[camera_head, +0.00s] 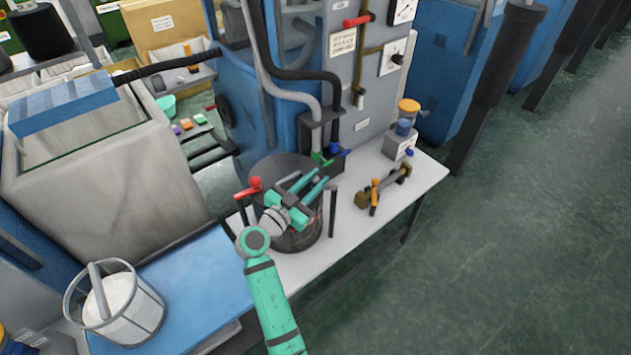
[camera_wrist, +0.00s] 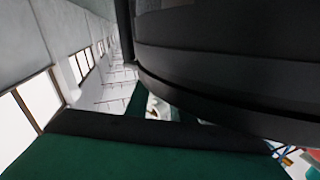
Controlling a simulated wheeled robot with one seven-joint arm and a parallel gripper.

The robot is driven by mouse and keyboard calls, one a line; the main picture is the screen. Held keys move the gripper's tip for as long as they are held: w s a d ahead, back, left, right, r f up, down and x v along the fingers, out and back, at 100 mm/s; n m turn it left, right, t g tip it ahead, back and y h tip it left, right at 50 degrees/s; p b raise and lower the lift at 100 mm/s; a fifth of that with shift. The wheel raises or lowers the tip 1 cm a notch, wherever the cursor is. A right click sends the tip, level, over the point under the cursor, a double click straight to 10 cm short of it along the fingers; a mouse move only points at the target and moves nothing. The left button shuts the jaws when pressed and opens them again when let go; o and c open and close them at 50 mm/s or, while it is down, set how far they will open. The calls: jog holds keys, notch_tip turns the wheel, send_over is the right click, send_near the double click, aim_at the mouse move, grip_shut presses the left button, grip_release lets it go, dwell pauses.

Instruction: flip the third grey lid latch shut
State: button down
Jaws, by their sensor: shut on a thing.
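A dark round drum (camera_head: 302,240) stands on the white table. My teal gripper (camera_head: 318,182) lies over its top, its fingers reaching to the drum's far right rim. It is shut on a small part there that I take for a grey lid latch (camera_head: 332,185); the fingers hide most of it. I cannot tell which latch it is or its angle. In the wrist view a dark curved rim (camera_wrist: 220,85) fills the upper right, and a green gripper part crosses the bottom. The other latches are not clearly seen.
A red-handled post (camera_head: 254,184) stands left of the drum. Green and blue valves with hoses (camera_head: 328,155) are close behind it. A brass-ended bar on a stand (camera_head: 384,188) and a yellow-capped jar (camera_head: 408,117) are on the right. The table's front right strip is clear.

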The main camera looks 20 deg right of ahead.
jog(key=shift+f, duration=0.1)
jog(key=c, duration=1.5)
grip_release()
jog(key=shift+c, duration=0.2)
jog(key=v, duration=1)
jog(key=shift+s+a, duration=0.25)
jog(key=shift+a, duration=0.1)
